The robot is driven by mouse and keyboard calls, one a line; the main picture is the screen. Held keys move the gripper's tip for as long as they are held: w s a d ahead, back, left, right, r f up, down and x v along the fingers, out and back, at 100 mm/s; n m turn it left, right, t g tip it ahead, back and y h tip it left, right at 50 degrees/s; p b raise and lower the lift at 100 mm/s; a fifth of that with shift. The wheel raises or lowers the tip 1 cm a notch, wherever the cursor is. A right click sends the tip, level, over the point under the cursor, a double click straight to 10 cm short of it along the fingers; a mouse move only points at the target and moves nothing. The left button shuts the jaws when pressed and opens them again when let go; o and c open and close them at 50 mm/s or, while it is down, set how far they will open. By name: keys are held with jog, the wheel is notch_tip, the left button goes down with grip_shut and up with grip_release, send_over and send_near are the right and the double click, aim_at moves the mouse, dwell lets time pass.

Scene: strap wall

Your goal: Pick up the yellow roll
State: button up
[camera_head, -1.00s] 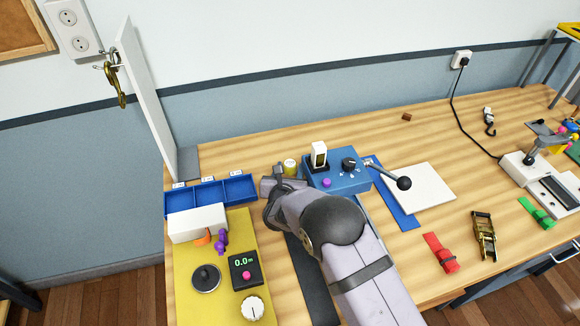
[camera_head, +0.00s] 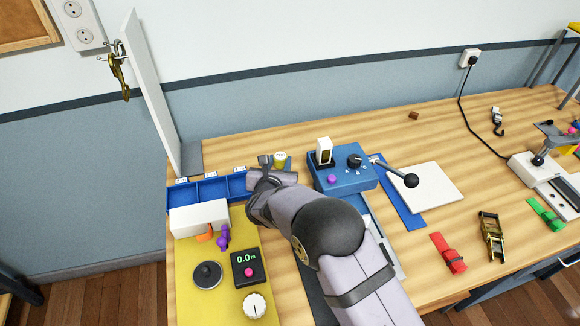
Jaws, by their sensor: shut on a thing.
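The yellow roll (camera_head: 280,158) stands upright behind the blue tray's right end, to the left of the blue control box (camera_head: 343,172). My gripper (camera_head: 277,164) is shut on the yellow roll, with one grey finger showing on the roll's left side. The gripper body and arm hide the roll's lower part, so I cannot tell whether it clears the bench.
A blue compartment tray (camera_head: 211,189) and a white block (camera_head: 199,218) lie left of my gripper. A yellow panel (camera_head: 185,285) carries a dial and a small display. A white upright board (camera_head: 148,95) stands at the back left. The bench behind the control box is mostly clear.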

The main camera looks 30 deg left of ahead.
jog(key=s+a+r+b, duration=0.2)
jog(key=s+a+r, duration=0.3)
jog(key=s+a, duration=0.1)
jog(key=shift+s+a, duration=0.4)
jog(key=shift+r, duration=0.1)
